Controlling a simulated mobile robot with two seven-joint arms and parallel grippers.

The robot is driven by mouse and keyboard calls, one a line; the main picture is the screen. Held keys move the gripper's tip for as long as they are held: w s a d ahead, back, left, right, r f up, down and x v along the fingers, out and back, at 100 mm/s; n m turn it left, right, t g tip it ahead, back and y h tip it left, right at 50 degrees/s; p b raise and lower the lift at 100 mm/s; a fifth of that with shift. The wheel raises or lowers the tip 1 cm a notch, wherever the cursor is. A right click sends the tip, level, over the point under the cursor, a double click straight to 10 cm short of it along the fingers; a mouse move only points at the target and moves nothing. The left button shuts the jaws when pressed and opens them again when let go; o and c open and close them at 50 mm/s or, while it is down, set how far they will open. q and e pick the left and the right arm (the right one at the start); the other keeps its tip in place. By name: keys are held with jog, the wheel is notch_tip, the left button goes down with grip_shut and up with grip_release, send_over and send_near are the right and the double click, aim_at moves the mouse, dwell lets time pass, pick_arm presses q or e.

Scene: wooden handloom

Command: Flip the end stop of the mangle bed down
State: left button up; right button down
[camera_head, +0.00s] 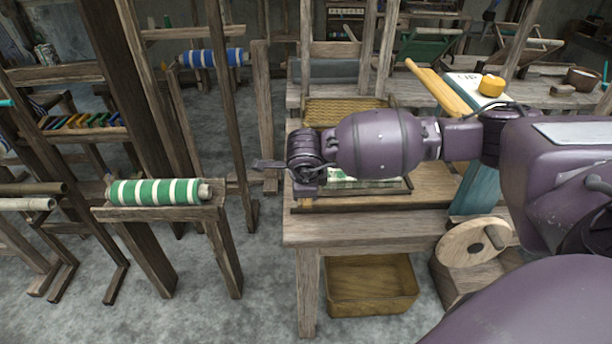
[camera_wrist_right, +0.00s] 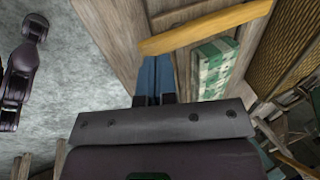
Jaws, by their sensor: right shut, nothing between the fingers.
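My right gripper (camera_wrist_right: 155,72) is shut and empty, its two blue fingers side by side in the right wrist view. The end stop appears to be the orange-yellow wooden bar (camera_wrist_right: 205,27) just beyond the fingertips, lying across the end of the mangle bed. I cannot tell whether fingers and bar touch, or how far the bar is tipped. A green-and-white patterned cloth bundle (camera_wrist_right: 213,66) lies beside the bar on the bed. In the head view my right arm hides most of the bed (camera_head: 425,187). My left gripper is not in view.
The bed rests on a wooden table (camera_head: 330,229) with a yellow box (camera_head: 370,287) below it. A green-and-white striped roll (camera_head: 155,191) lies on a stand at the left. A wooden wheel (camera_head: 470,245) stands at the right. Grey floor is open between table and stand.

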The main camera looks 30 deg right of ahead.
aim_at(304, 204)
jog(key=f, duration=0.3)
jog(key=shift+s+a, duration=0.2)
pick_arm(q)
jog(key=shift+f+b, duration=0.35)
pick_arm(e)
jog(key=shift+s+a+f, duration=0.1)
jog(key=shift+s+f, duration=0.25)
jog(key=shift+f, duration=0.6)
jog(key=shift+r, duration=0.25)
pick_arm(q)
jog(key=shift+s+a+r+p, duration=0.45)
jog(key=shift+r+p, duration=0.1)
jog(key=shift+p, duration=0.2)
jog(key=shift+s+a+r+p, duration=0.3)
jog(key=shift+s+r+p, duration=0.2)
jog(key=shift+p, duration=0.25)
pick_arm(e)
jog(key=s+a+r, duration=0.5)
jog(key=s+r, duration=0.2)
jog(key=r, duration=0.1)
jog(key=shift+s, duration=0.35)
